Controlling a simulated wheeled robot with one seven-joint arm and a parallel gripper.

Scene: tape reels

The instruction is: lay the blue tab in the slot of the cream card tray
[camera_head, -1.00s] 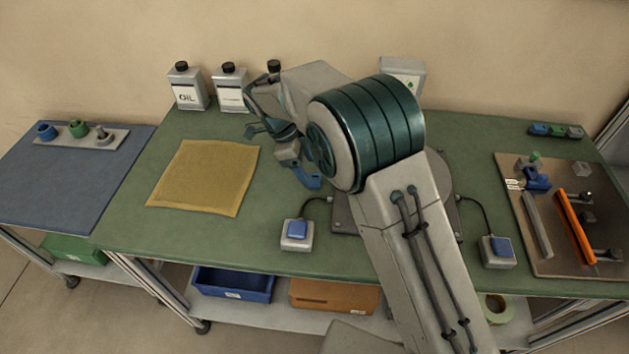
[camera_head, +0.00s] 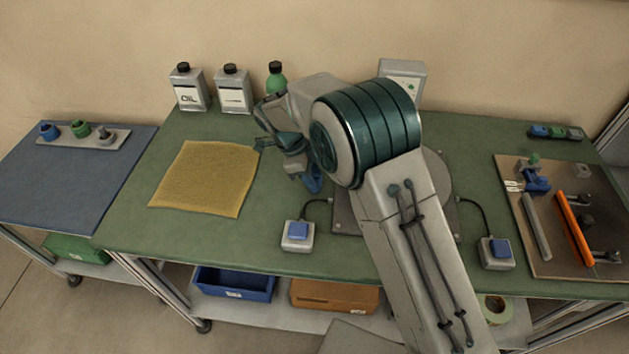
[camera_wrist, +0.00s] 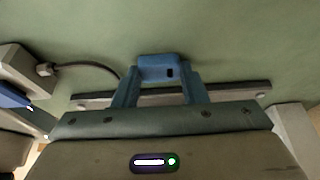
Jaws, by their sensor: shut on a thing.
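My gripper (camera_wrist: 158,88) is shut on a blue piece, the blue tab (camera_wrist: 158,68), which spans between its two blue fingers in the wrist view. The tab has a small dark mark or hole at its right end. In the head view my gripper (camera_head: 308,180) hangs above the green bench, right of the yellow cloth, partly hidden by my arm. The tab cannot be told apart from the blue fingers there. I cannot make out the cream card tray in either view; my arm covers part of the bench.
A yellow cloth (camera_head: 205,178) lies on the green bench (camera_head: 150,240). Oil cans (camera_head: 188,88) and a green bottle (camera_head: 277,79) stand behind it. A blue-button box (camera_head: 298,235) sits near the front edge. A brown board (camera_head: 550,258) with fixtures is at right.

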